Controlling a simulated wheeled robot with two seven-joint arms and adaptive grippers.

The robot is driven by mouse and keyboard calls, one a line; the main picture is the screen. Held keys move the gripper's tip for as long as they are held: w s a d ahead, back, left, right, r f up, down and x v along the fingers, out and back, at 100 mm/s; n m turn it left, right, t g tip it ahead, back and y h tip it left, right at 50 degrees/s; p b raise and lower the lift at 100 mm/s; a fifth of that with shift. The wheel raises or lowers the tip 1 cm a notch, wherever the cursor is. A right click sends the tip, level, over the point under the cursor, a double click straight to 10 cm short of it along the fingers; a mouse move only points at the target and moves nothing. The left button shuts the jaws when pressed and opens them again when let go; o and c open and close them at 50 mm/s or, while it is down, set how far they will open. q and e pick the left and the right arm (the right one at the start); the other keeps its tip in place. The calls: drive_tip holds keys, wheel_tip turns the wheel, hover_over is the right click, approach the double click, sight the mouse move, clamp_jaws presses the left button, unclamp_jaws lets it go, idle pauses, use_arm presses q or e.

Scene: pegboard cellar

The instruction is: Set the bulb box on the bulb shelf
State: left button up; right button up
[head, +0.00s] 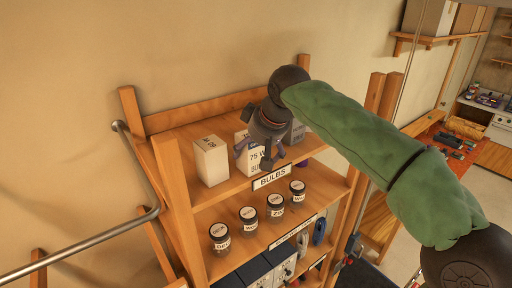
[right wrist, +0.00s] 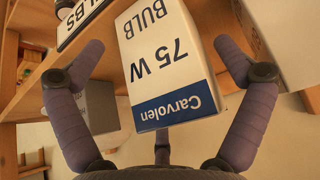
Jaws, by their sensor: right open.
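The bulb box (head: 243,163) is white, marked "75 W BULB", and stands upright on the upper shelf (head: 225,193) behind the "BULBS" label (head: 272,177). In the right wrist view the same box (right wrist: 165,60) shows upside down, with a dark blue "Carvolen" band. My right gripper (head: 262,153) is at the box, partly hiding it in the head view. Its fingers (right wrist: 160,45) are spread on both sides of the box, with visible gaps. My left gripper is not in view.
Several labelled jars (head: 275,208) stand on the shelf below, with dark bins (head: 256,273) lower down. A metal rail (head: 95,237) runs along the wall at left.

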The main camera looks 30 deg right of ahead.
drive_tip(key=v, duration=1.2)
drive_tip(key=shift+d+f, duration=0.1)
drive_tip(key=shift+f, duration=0.05)
idle(1.1)
